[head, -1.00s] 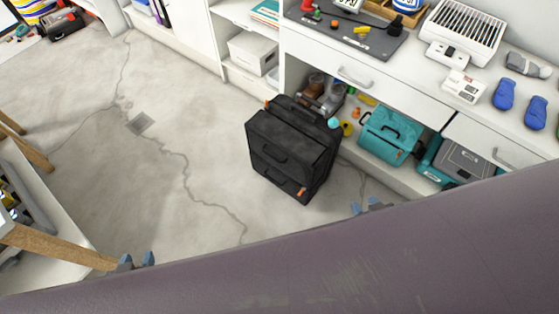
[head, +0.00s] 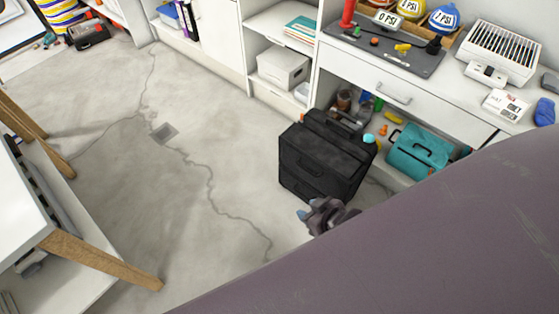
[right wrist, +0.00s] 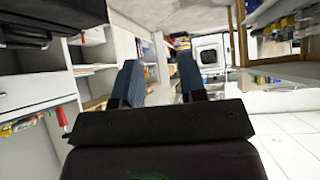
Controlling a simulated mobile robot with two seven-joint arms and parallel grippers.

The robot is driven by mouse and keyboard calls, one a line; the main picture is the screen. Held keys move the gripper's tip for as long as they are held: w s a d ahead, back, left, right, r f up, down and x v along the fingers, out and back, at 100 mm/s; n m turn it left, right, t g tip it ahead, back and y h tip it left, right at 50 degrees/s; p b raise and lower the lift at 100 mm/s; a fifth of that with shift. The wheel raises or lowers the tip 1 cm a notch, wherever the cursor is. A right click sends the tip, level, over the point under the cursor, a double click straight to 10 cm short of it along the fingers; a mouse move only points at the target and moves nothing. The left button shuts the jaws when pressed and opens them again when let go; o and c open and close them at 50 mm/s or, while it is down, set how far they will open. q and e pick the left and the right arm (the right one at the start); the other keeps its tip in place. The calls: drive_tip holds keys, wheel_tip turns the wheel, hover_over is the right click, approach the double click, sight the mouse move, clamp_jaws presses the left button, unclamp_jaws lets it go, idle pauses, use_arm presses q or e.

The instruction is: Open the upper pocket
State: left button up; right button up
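The black bag (head: 322,162) stands upright on the concrete floor in front of the shelving. Its front has dark handles and a seam between upper and lower parts. The upper pocket looks shut. The bag (right wrist: 50,18) shows there at the top left, off to the side of the fingers. My left gripper is out of view.
A white shelf unit stands behind the bag. A teal case (head: 418,150) and small items sit on its lower shelf. A white box (head: 283,66) is to the left. A white table with wooden legs (head: 105,262) is at the left. The floor between is clear.

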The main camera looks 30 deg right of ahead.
drive_tip(key=w+a+f+n+g+b, duration=0.1)
drive_tip(key=w+f+g+b, duration=0.1)
drive_tip(key=w+f, duration=0.35)
drive_tip(key=n+g+h+b, duration=0.1)
drive_tip(key=g+h+b, duration=0.3)
drive_tip(key=g+b, duration=0.2)
approach(308, 171)
drive_tip(key=f+b, duration=0.1)
drive_tip(key=f, duration=0.1)
drive_tip(key=f+b, duration=0.1)
drive_tip(key=f, duration=0.2)
drive_tip(key=f+b, duration=0.2)
drive_tip(key=shift+w+d+f, duration=0.2)
drive_tip(key=shift+w+d, duration=0.05)
drive_tip(key=shift+d, duration=0.1)
drive_tip(key=shift+w+d+f+b, duration=0.15)
drive_tip(key=shift+f+b, duration=0.15)
drive_tip(key=shift+f, duration=0.15)
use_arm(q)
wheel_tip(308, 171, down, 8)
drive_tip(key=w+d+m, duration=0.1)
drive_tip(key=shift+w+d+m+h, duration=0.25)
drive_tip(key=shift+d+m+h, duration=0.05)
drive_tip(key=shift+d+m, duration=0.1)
use_arm(e)
drive_tip(key=shift+w, duration=0.1)
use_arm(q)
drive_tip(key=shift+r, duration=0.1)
